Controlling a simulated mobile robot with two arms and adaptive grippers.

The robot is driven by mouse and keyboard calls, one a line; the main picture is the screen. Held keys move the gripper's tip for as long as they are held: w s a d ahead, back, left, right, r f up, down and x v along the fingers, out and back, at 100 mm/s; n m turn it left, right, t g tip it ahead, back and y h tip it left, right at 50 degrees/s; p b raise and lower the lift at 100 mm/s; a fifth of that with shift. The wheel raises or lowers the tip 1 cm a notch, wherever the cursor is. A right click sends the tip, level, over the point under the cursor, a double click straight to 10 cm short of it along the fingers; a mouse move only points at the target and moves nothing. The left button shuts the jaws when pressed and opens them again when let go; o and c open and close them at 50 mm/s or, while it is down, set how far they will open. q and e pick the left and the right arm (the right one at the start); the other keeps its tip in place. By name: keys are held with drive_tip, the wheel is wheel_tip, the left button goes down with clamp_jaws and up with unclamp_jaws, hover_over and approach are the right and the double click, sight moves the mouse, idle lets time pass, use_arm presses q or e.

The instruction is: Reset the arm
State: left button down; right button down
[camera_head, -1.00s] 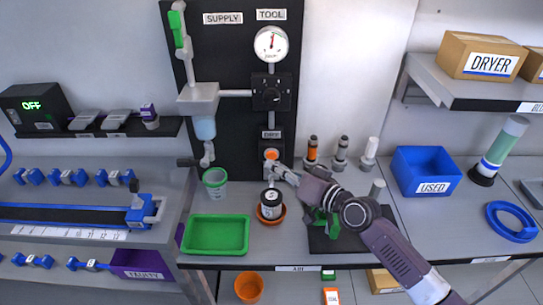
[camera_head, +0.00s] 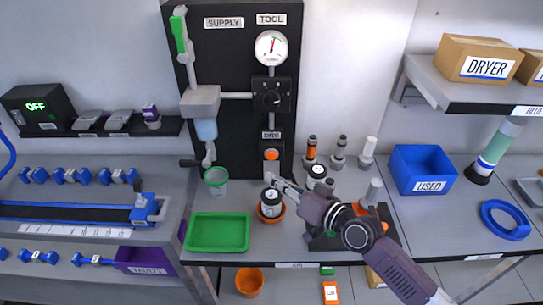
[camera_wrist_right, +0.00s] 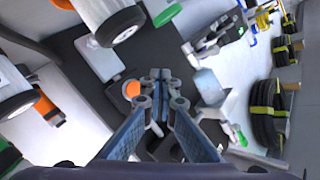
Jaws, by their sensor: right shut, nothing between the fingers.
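My right gripper (camera_head: 272,180) reaches in from the lower right, its fingers shut and empty. Its tips are just below the orange button (camera_head: 271,155) on the black panel (camera_head: 235,150), close to the small dark-lidded jar (camera_head: 271,196) in an orange dish. In the right wrist view, the fingers (camera_wrist_right: 160,82) are together with nothing between them, and the orange button (camera_wrist_right: 131,90) shows just left of the tips. A gap to the button cannot be judged exactly. My left gripper is not in view.
A green tray (camera_head: 218,232) and green cup (camera_head: 216,180) stand left of the gripper. Dark stand parts and a white-topped jar (camera_head: 317,174) are close around my right wrist. Several bottles stand behind. A blue USED bin (camera_head: 422,170) and blue ring (camera_head: 506,220) are at right.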

idle(0.4)
drive_tip(key=s+f+n+g+h, duration=0.1)
drive_tip(key=s+f, duration=0.2)
drive_tip(key=s, duration=0.1)
drive_tip(key=s+d+f+g+h, duration=0.1)
drive_tip(key=s+f, duration=0.2)
drive_tip(key=s, duration=0.2)
drive_tip(key=s+f+n+g+h, duration=0.1)
drive_tip(key=s+f+g, duration=0.1)
drive_tip(key=s, duration=0.3)
drive_tip(key=shift+s+d+f+n, duration=0.1)
drive_tip(key=shift+d+f+n, duration=0.15)
drive_tip(key=shift+f, duration=0.3)
drive_tip(key=s+d+f+m+g+h, duration=0.1)
drive_tip(key=s+d+f+g+h, duration=0.2)
drive_tip(key=s+d, duration=0.6)
drive_tip(key=s+d+f+m+g+h, duration=0.1)
drive_tip(key=s+d+f+h, duration=0.3)
drive_tip(key=s+d, duration=0.45)
wheel_tip(320, 180, down, 25)
drive_tip(key=s+g+h+b, duration=0.1)
drive_tip(key=s, duration=0.1)
drive_tip(key=s+d+f, duration=0.2)
drive_tip(key=s+f, duration=0.6)
drive_tip(key=f, duration=0.1)
drive_tip(key=s+d+f+g+b, duration=0.1)
drive_tip(key=s+f, duration=0.8)
drive_tip(key=shift+d+g+h, duration=0.3)
drive_tip(key=shift+d, duration=0.05)
